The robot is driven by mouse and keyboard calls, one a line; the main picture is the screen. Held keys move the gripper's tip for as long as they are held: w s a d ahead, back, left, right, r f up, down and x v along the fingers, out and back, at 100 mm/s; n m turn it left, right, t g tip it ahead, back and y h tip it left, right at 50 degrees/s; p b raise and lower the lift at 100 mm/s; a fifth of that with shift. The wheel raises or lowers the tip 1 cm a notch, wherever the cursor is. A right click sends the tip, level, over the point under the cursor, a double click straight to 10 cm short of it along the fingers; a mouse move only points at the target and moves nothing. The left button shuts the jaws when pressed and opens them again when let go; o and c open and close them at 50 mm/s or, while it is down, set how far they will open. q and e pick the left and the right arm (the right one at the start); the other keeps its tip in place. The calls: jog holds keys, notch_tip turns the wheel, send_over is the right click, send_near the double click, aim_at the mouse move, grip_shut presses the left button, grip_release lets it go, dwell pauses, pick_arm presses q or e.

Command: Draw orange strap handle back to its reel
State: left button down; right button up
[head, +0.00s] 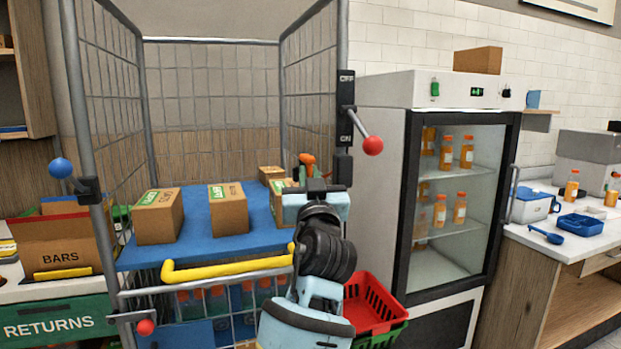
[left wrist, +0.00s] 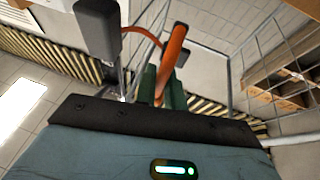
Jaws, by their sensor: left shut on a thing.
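The orange strap handle (head: 307,160) stands up just above my left gripper (head: 314,186) at the cage's right front post. In the left wrist view the handle (left wrist: 172,62) rises from between dark green pieces, and my left gripper is shut on it. A thin orange strap (left wrist: 138,30) curves from the handle to a dark block (left wrist: 98,28), which looks like the reel. In the head view a black box (head: 342,168) on the post may be this reel, a short way right of the handle. My right gripper is not in view.
The wire cage trolley has a blue shelf (head: 200,250) with several cartons and a yellow bar (head: 225,269). A red-knobbed lever (head: 372,146) juts from the right post above my gripper. A red basket (head: 372,305) and a glass-doored fridge (head: 455,210) stand to the right.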

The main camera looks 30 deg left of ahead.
pick_arm(q)
jog(key=shift+s+r, duration=0.1)
jog(key=shift+r, duration=0.05)
jog(key=c, duration=1.8)
grip_release()
jog(key=shift+a, duration=0.1)
jog(key=b+v, duration=0.1)
jog(key=v, duration=0.6)
jog(key=shift+s+d+b, duration=0.25)
jog(key=shift+b, duration=0.1)
jog(key=shift+o, duration=0.3)
